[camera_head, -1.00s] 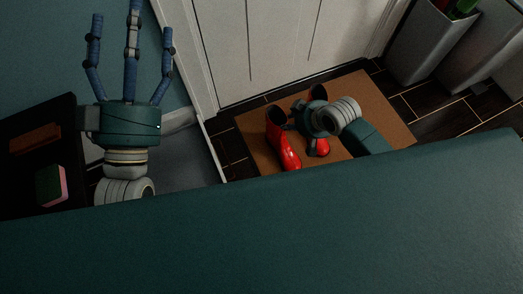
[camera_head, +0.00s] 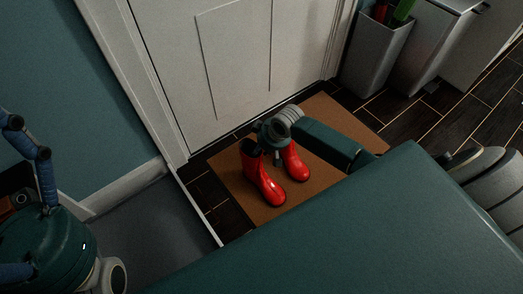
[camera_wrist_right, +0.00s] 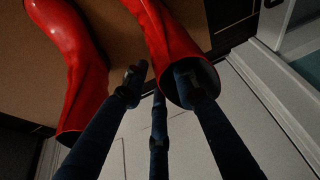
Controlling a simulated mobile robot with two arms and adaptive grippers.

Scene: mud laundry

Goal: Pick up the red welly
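Two red wellies stand side by side on a brown doormat (camera_head: 325,112), the left welly (camera_head: 264,180) and the right welly (camera_head: 295,163) in the head view. My right gripper (camera_head: 264,146) is over their tops and hides part of the right one's shaft. In the right wrist view one welly (camera_wrist_right: 172,35) has its dark opening at my right gripper (camera_wrist_right: 160,78). One finger overlaps that opening; another is outside the shaft, with a gap. The other welly (camera_wrist_right: 75,60) lies left of the fingers. My left gripper (camera_head: 30,205) is cut off at the left edge, fingers apart and empty.
A white panelled door (camera_head: 230,60) stands just behind the mat. Grey bins (camera_head: 375,55) stand at the back right, one holding green and red things. Dark floor tiles (camera_head: 410,120) are clear to the right. A teal wall (camera_head: 75,110) is on the left.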

